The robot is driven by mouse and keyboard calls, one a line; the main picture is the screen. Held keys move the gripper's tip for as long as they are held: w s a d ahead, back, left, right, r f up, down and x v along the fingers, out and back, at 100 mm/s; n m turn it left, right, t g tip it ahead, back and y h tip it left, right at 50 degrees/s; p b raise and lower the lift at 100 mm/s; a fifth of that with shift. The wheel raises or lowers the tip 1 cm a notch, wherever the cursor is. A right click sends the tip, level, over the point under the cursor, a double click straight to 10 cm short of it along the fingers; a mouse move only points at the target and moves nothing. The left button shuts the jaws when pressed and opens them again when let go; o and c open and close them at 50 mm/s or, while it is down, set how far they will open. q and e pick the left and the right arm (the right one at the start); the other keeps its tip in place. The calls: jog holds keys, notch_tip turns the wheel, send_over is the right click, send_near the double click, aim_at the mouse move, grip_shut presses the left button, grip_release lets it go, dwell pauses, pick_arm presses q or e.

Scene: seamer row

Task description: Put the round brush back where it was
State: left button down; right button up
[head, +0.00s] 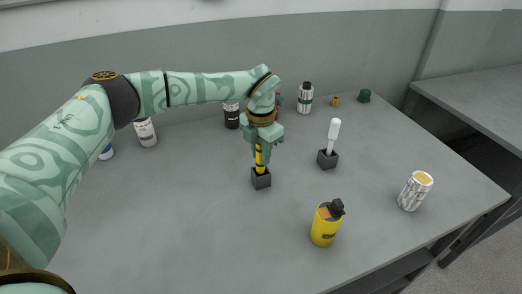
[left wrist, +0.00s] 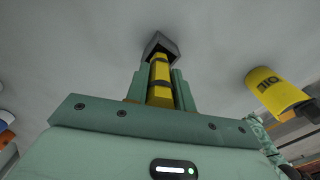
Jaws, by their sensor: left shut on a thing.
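A yellow-and-black striped handle, which I take to be the round brush (head: 258,157), stands upright below my left gripper (head: 262,144). The gripper is shut on it; the striped handle also shows between the fingers in the left wrist view (left wrist: 160,82). Its lower end meets a small dark grey block holder (head: 261,181), also seen in the left wrist view (left wrist: 161,43). I cannot tell whether it is fully seated. The bristles are not visible. My right gripper is not in view.
A second dark block (head: 327,160) holds a white-handled tool (head: 334,131) to the right. A yellow oil can (head: 324,227) stands in front, and a silver can (head: 414,191) at the right. Several bottles line the back, including a white one (head: 145,132). The front left table is clear.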

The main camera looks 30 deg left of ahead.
pick_arm(q)
jog(key=c, duration=1.4)
grip_release()
jog(key=shift+o, duration=1.1)
jog(key=shift+r, duration=0.4)
notch_tip(320, 180, up, 11)
jog(key=p, duration=0.2)
jog(key=shift+p, duration=0.35)
jog(key=shift+r, duration=0.5)
jog(key=shift+s, duration=0.1)
